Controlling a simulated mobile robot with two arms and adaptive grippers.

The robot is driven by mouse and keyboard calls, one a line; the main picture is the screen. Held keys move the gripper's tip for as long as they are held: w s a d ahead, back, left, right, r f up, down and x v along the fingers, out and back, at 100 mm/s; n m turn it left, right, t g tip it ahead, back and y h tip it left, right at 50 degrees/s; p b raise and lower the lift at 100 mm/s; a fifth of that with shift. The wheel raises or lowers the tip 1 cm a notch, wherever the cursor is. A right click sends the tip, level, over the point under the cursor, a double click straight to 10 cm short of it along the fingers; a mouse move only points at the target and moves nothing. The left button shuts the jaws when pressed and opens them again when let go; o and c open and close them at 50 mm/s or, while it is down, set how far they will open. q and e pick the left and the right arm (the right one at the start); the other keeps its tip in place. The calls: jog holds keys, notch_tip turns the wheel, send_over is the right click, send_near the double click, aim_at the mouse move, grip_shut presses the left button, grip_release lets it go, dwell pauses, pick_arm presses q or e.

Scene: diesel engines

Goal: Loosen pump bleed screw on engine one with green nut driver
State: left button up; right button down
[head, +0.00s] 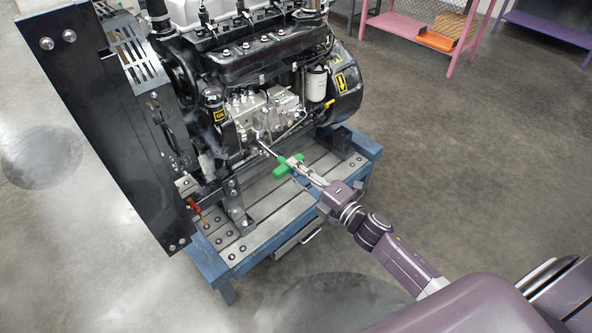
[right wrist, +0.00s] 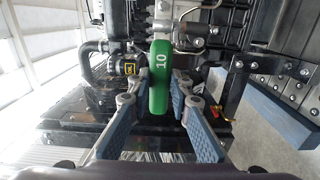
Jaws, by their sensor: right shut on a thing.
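The engine (head: 262,62) stands on a blue-framed stand in the head view, with a silver injection pump (head: 249,108) on its near side. My right gripper (head: 297,164) is shut on the green T-handle of the nut driver (head: 284,168). The driver's shaft points up and left, and its tip is at the pump area. I cannot tell whether the tip sits on the bleed screw, which is too small to make out. In the right wrist view the green handle (right wrist: 160,80), marked 10, lies between the finger pads. My left gripper is not in view.
A large black radiator panel (head: 105,120) stands at the left of the engine. The blue stand (head: 262,250) has a slatted top. A pink-legged table (head: 410,32) and a purple table (head: 550,25) stand at the back right. The floor to the right is clear.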

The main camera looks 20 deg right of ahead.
aim_at(280, 157)
jog(key=shift+b+x, duration=0.55)
jog(key=shift+x, duration=2.45)
jog(key=shift+w+r, duration=0.1)
jog(key=shift+w, duration=0.3)
jog(key=shift+b+x, duration=0.55)
jog(key=shift+x, duration=0.5)
jog(key=shift+a, duration=0.1)
jog(key=shift+w, duration=0.1)
